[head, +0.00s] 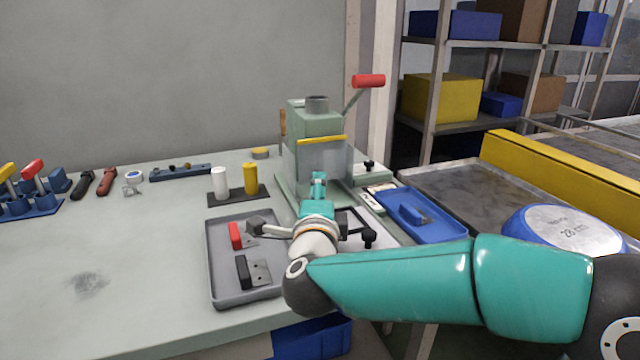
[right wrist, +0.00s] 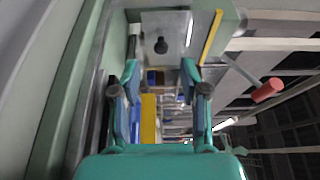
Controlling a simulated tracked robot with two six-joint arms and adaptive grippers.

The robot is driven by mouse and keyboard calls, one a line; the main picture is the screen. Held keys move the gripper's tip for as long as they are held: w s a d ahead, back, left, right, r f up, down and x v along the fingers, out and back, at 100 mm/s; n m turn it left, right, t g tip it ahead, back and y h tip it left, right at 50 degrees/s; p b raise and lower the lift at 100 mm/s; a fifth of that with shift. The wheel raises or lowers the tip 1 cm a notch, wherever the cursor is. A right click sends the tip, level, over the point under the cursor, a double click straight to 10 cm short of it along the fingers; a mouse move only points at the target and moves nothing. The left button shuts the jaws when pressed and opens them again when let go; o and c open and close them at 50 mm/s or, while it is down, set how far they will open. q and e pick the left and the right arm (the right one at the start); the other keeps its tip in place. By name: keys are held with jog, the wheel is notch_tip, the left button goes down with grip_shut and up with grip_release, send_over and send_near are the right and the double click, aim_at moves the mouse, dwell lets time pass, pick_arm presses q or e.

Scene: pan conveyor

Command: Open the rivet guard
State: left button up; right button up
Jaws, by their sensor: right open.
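The rivet press (head: 316,118) is a pale green machine at the back right of the bench, with a red-handled lever (head: 368,81). Its guard (head: 335,162) is a clear panel hanging down across the front, with a yellow bar (head: 323,139) along its top. In the right wrist view the yellow bar (right wrist: 211,38) shows beyond and right of the fingers. My right gripper (head: 318,180) is in front of the guard's lower part, below the yellow bar. In the right wrist view its fingers (right wrist: 161,78) are apart with nothing between them. Contact with the panel cannot be told. My left gripper is out of view.
A grey tray (head: 222,288) with red and black handled parts lies front left of my right gripper. A blue bin (head: 440,229) and a blue-rimmed pan (head: 566,229) are to the right. White and yellow cylinders (head: 250,179) stand left of the press. The bench's left front is clear.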

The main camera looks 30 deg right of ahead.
aim_at(324, 162)
jog(key=x, duration=0.5)
jog(key=shift+w, duration=0.1)
grip_shut()
